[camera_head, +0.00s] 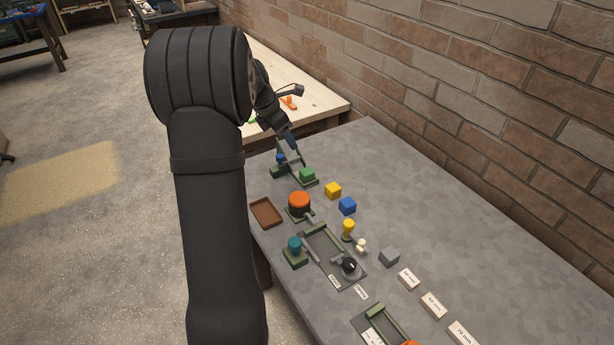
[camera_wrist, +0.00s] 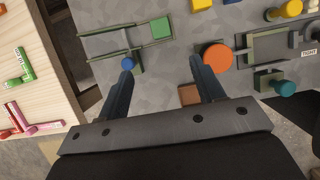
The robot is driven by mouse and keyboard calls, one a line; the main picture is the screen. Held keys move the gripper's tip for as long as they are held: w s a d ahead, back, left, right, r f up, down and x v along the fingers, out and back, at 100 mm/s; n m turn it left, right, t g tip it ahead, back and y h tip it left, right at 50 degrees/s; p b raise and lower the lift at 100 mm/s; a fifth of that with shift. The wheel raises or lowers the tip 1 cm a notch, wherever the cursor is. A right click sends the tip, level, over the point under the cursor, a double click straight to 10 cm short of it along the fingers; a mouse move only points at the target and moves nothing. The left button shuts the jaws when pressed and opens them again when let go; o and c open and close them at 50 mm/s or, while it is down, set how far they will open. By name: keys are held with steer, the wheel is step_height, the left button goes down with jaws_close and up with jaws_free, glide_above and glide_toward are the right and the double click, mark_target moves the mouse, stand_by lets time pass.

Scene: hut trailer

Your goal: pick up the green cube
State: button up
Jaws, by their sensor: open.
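The green cube (camera_head: 307,174) sits at the right end of a dark green fixture (camera_head: 283,171) near the far end of the grey table. It also shows in the wrist view (camera_wrist: 160,28), ahead of my fingertips and roughly between their lines. My gripper (camera_wrist: 162,64) is open with nothing between its fingers. In the head view my gripper (camera_head: 293,148) is at the far table end, just beyond the cube and partly hidden by my arm. A blue knob (camera_wrist: 128,63) of the fixture appears right at the left fingertip; I cannot tell whether they touch.
An orange round knob (camera_wrist: 217,56) lies ahead of the right finger, with a brown tray (camera_head: 266,212) beside it. Yellow (camera_head: 333,190) and blue (camera_head: 348,205) cubes stand nearby. A brick wall (camera_head: 480,90) bounds the right. The table's right side is largely clear.

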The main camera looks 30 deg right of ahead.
mark_target(307, 171)
steer(key=x, duration=1.7)
steer(key=shift+d+f, duration=0.1)
steer(key=shift+f, duration=0.05)
steer(key=c, duration=1.1)
steer(key=shift+o, duration=0.2)
step_height(307, 171, up, 5)
steer(key=shift+f, duration=0.2)
steer(key=s+d+r, duration=0.4)
steer(key=s+r, duration=0.3)
steer(key=s, duration=0.4)
steer(key=w+a+f+m+g, duration=0.1)
steer(key=w+a+m, duration=0.4)
steer(key=a, duration=0.5)
steer(key=w+a+f+m+g, duration=0.1)
steer(key=w+a+m+g, duration=0.1)
steer(key=w+a, duration=0.7)
steer(key=a+r+m+g+y, duration=0.1)
steer(key=a+m+y, duration=0.2)
steer(key=a, duration=2.4)
steer(key=w+m, duration=0.1)
steer(key=m, duration=0.3)
steer(key=shift+a+m, duration=0.2)
steer(key=shift+m, duration=0.1)
